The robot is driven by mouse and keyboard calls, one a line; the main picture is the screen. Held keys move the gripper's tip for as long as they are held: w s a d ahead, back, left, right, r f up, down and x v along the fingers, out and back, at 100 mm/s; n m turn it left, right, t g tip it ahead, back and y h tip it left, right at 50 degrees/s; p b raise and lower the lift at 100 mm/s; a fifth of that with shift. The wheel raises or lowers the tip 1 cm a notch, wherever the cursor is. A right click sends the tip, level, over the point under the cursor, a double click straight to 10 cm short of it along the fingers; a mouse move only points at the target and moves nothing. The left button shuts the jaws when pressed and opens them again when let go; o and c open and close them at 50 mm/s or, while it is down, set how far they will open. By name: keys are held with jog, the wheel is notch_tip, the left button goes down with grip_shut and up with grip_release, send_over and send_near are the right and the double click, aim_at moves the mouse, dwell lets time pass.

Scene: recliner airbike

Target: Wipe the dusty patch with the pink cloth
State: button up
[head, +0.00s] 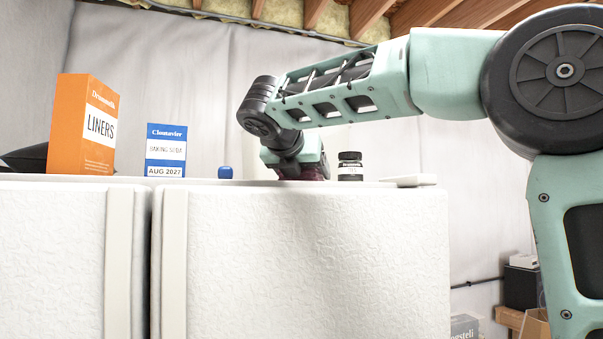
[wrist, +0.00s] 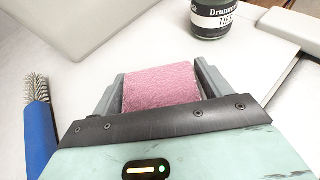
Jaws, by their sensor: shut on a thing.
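My gripper (head: 302,172) reaches down to the white top of the fridge-like cabinet (head: 300,255). In the wrist view, my gripper (wrist: 162,80) is shut on the pink cloth (wrist: 160,88), a textured block between the two fingers. In the head view, the cloth (head: 303,174) is a dark pink sliver at the cabinet top's edge. The cloth is at or very near the surface; I cannot tell if it touches. I cannot make out a distinct dusty patch on the pale surface (wrist: 95,85); the cloth and gripper hide part of it.
A dark jar labelled TIES (wrist: 212,18) stands just beyond the cloth, right of my gripper in the head view (head: 350,167). A blue-handled brush (wrist: 40,125) is close on the left. An orange liners box (head: 85,125) and a blue-and-white box (head: 166,150) stand further left.

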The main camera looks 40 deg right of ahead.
jog(key=shift+w+d+p, duration=0.2)
jog(key=shift+w+p, duration=0.15)
jog(key=shift+w, duration=1.3)
jog(key=shift+s+a+f+b, duration=0.1)
jog(key=shift+s+b, duration=0.35)
jog(key=shift+s, duration=0.55)
jog(key=shift+s+a, duration=0.15)
jog(key=shift+s, duration=0.4)
